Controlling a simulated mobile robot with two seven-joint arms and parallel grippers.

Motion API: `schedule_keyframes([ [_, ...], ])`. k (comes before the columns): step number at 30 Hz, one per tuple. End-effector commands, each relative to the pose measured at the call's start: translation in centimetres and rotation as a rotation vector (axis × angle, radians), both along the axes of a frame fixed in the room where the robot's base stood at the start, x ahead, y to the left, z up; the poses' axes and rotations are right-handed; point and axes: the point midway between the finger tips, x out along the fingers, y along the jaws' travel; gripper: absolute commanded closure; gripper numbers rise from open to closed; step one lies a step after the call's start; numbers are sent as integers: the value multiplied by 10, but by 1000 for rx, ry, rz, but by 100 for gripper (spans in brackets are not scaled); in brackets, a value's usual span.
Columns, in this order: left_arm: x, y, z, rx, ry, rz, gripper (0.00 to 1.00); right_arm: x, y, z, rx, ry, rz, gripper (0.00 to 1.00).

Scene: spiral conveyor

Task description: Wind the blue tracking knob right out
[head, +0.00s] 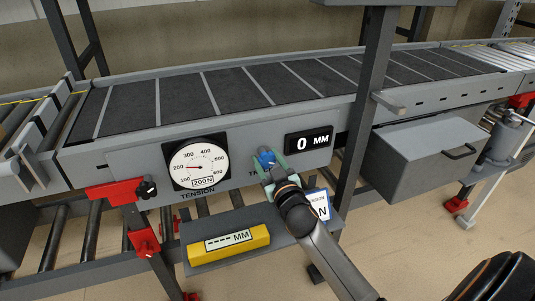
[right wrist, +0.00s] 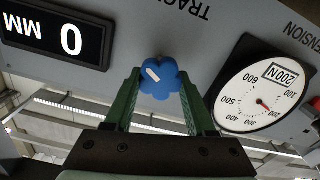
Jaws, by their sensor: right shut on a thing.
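The display (head: 309,140) reads 0 MM. My left gripper is not in view.
A round tension gauge (head: 198,162) with a 200N label is left of the knob. A black knob (head: 147,189) is on a red bracket. A yellow MM block (head: 229,243) and a white card (head: 318,204) are on a shelf below. A grey post (head: 369,110) stands right of the display.

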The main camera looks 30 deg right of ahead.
Motion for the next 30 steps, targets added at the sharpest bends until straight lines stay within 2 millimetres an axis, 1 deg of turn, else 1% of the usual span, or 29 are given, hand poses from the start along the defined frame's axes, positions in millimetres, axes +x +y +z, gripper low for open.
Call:
schedule_keyframes([
  [1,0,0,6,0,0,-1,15,0,1,2,-42,12,1,100],
  [9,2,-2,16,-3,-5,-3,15,0,2,2,-294,71,1,100],
  [30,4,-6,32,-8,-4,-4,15,1,4,-2,-942,226,1,100],
])
